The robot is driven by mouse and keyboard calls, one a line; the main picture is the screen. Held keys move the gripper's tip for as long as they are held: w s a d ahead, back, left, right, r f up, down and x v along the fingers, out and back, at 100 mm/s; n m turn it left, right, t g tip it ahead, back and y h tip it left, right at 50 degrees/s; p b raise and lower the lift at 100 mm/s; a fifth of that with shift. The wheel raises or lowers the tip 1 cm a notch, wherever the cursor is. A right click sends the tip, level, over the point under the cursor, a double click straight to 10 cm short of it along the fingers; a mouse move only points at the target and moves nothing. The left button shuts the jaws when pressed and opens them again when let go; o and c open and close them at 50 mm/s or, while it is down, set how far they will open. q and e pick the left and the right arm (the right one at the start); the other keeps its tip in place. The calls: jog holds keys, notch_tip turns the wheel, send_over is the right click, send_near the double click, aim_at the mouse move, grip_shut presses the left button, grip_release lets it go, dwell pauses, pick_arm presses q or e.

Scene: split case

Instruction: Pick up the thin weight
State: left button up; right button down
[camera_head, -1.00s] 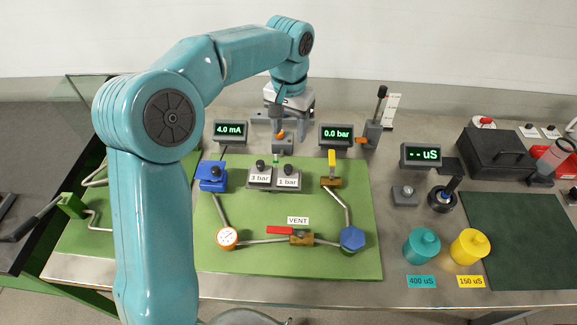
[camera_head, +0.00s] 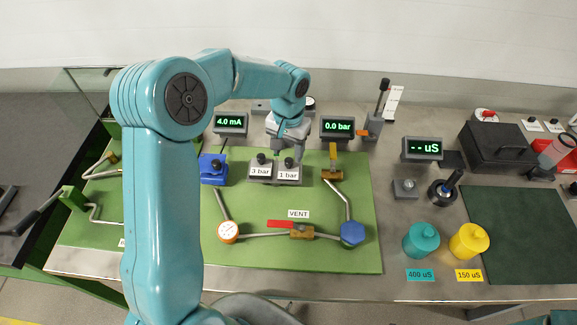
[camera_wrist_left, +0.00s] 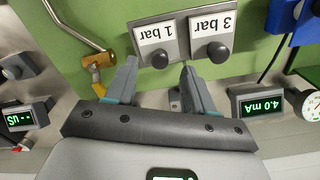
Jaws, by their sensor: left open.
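Two grey weight blocks with black knobs stand side by side on the green board. One is labelled "1 bar" (camera_head: 289,174) and the other "3 bar" (camera_head: 260,173). Which is thinner is hard to tell from above. My left gripper (camera_head: 288,152) is open and empty, just behind the "1 bar" block. In the left wrist view, which shows the labels upside down, the "1 bar" knob (camera_wrist_left: 160,58) appears between the fingertips of the left gripper (camera_wrist_left: 159,67). The "3 bar" knob (camera_wrist_left: 218,52) lies outside them. No contact shows. My right gripper is out of view.
A blue device (camera_head: 213,169) stands left of the blocks, and a yellow-handled valve (camera_head: 333,166) stands to their right. The "4.0 mA" display (camera_head: 230,123) and "0.0 bar" display (camera_head: 337,128) stand behind. Open green board (camera_head: 265,204) lies in front of the blocks.

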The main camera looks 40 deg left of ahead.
aim_at(288, 160)
pick_arm(q)
notch_tip(288, 160, down, 5)
jog(key=shift+r+p, duration=0.1)
jog(key=shift+p, duration=0.6)
grip_shut()
jog(key=shift+r, duration=0.15)
